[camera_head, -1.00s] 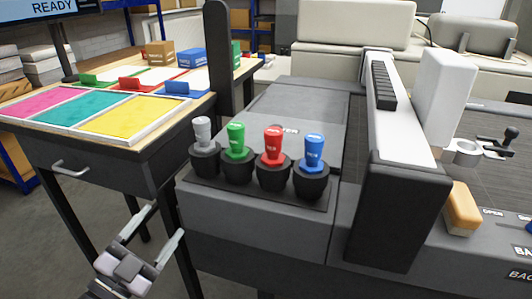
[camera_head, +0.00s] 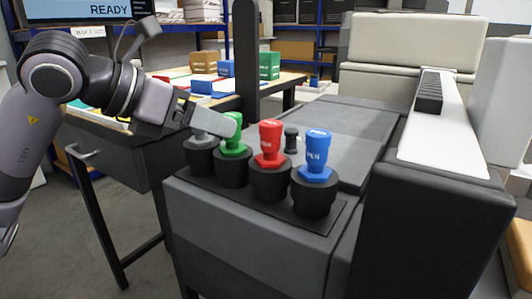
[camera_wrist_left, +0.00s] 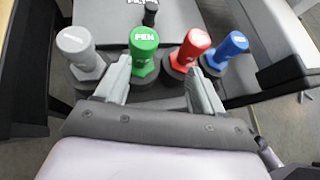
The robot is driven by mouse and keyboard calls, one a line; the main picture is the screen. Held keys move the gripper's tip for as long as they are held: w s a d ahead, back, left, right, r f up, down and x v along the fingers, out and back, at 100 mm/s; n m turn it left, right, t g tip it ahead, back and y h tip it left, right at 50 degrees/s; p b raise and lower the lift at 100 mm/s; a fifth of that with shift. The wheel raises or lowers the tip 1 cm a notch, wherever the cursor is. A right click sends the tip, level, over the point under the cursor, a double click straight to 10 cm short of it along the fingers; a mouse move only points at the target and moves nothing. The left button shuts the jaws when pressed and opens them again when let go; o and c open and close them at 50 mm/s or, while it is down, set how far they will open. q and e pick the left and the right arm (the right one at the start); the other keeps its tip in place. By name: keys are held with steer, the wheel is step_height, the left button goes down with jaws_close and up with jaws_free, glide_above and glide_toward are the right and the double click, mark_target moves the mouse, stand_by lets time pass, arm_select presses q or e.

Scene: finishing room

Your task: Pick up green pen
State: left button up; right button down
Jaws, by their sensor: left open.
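The green pen (camera_head: 232,132) stands upright in a black cup holder, between the grey pen (camera_head: 201,138) and the red pen (camera_head: 270,145). A blue pen (camera_head: 317,155) stands at the right end of the row. My left gripper (camera_head: 218,121) reaches in from the left, with one finger across the grey and green pens. In the left wrist view the gripper (camera_wrist_left: 159,66) is open and empty. There the green pen (camera_wrist_left: 144,47) is ahead near the left finger, and the red pen (camera_wrist_left: 190,48) is ahead of the right finger. Contact cannot be told. My right gripper is not in view.
The holders stand on a dark tray (camera_head: 333,222) on a grey machine top. A dark post (camera_head: 246,60) rises behind, and a small black knob (camera_head: 291,140) stands behind the red pen. A tall white-topped block (camera_head: 447,140) stands to the right. A worktable (camera_head: 112,128) is at the left.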

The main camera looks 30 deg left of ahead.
mark_target(232, 147)
arm_select(q)
steer(key=shift+n+t+y, duration=0.3)
steer(key=shift+t+y, duration=0.2)
steer(key=shift+y, duration=0.3)
steer(key=w+f, duration=0.1)
steer(key=w, duration=0.3)
steer(key=w+f, duration=0.1)
steer(key=w, duration=0.1)
steer(key=shift+w+d+f, duration=0.15)
steer(key=shift+w+f, duration=0.15)
steer(key=c, duration=1.1)
